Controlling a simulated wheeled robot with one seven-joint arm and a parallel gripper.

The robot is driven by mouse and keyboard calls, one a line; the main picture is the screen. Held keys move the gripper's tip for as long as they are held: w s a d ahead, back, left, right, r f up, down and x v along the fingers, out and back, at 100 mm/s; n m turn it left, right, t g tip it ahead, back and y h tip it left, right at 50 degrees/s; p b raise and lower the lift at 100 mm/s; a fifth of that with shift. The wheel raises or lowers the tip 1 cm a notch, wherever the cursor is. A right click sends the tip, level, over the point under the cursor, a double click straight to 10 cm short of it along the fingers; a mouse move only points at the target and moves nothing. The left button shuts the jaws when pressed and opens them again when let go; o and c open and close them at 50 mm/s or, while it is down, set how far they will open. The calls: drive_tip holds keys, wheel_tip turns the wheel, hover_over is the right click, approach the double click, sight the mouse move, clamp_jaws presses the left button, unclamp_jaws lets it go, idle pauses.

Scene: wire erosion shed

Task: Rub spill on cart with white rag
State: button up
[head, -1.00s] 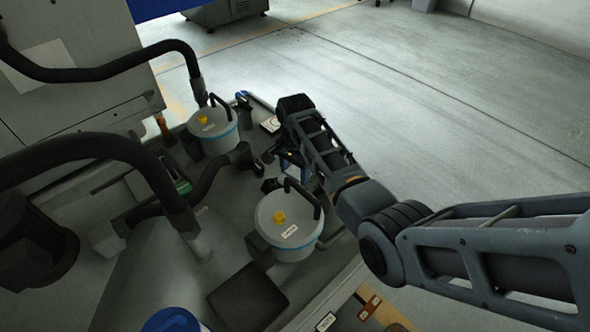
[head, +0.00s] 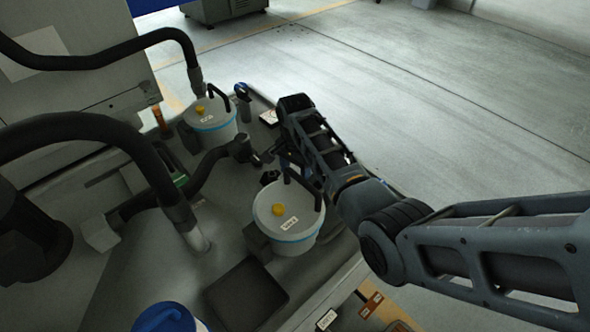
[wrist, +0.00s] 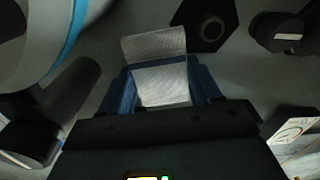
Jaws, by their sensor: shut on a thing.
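My gripper (wrist: 163,88) is shut on the white rag (wrist: 155,46), a textured, folded cloth between its blue fingers in the wrist view. The rag sticks out past the fingertips and hangs over or lies on the grey cart top (wrist: 130,17); I cannot tell if it touches. In the head view my arm hides the rag, and the gripper is mostly hidden behind the near white bucket (head: 289,215) and its black handle. The cart top (head: 225,240) is grey. I cannot make out the spill in either view.
The near bucket's blue-banded wall (wrist: 75,30) is close at the gripper's left in the wrist view. A black hexagonal part (wrist: 207,24) lies just ahead right. A far bucket (head: 210,120), thick black hoses (head: 105,128) and a dark tray (head: 245,294) crowd the cart.

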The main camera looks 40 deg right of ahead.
drive_tip(key=shift+f+b, duration=0.5)
drive_tip(key=shift+f, duration=0.35)
